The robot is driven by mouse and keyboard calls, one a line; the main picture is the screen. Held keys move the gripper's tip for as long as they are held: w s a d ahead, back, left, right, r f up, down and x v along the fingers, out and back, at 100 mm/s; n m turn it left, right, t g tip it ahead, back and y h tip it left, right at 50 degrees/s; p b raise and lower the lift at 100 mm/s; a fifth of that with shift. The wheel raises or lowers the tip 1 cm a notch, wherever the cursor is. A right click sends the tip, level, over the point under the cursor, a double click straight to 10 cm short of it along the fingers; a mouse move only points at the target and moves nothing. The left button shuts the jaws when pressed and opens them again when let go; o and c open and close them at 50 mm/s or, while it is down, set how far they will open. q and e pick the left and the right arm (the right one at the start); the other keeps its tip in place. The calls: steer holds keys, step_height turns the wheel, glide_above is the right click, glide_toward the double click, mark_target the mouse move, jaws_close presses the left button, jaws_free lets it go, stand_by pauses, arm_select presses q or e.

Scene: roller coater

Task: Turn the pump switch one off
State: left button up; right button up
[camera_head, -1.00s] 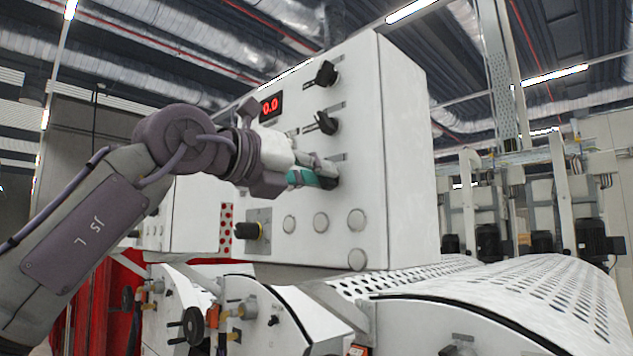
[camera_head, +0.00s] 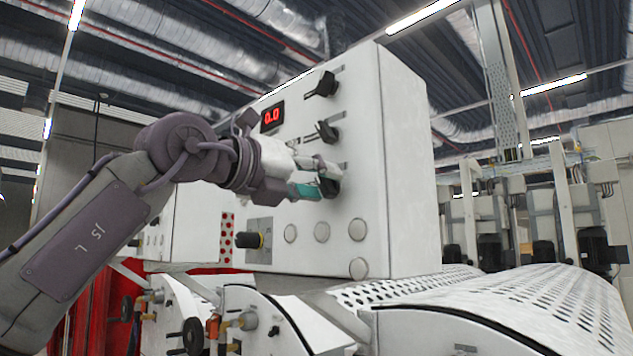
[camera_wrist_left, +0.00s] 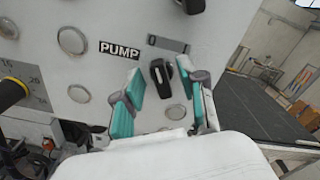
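The black pump knob (camera_wrist_left: 161,75) sits on the white panel near the "PUMP" label (camera_wrist_left: 119,49) in the left wrist view. In the head view it is the lowest of the black knobs (camera_head: 331,187), partly hidden by my fingers. My left gripper (camera_wrist_left: 162,82) is open, with one teal-padded finger on each side of the knob. Gaps show between the knob and both pads in the wrist view. The left gripper (camera_head: 318,178) also shows in the head view, close to the panel. My right gripper is not in view.
Two more black knobs, the middle one (camera_head: 327,132) and the top one (camera_head: 322,84), are above on the white control box (camera_head: 365,120). A red display (camera_head: 272,116) reads 0.0. Round buttons (camera_head: 322,231) and a black dial (camera_head: 250,240) lie below. Perforated covers (camera_head: 530,295) stand at the right.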

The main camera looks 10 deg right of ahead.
arm_select(q)
steer(key=v, duration=1.2)
stand_by(0.3)
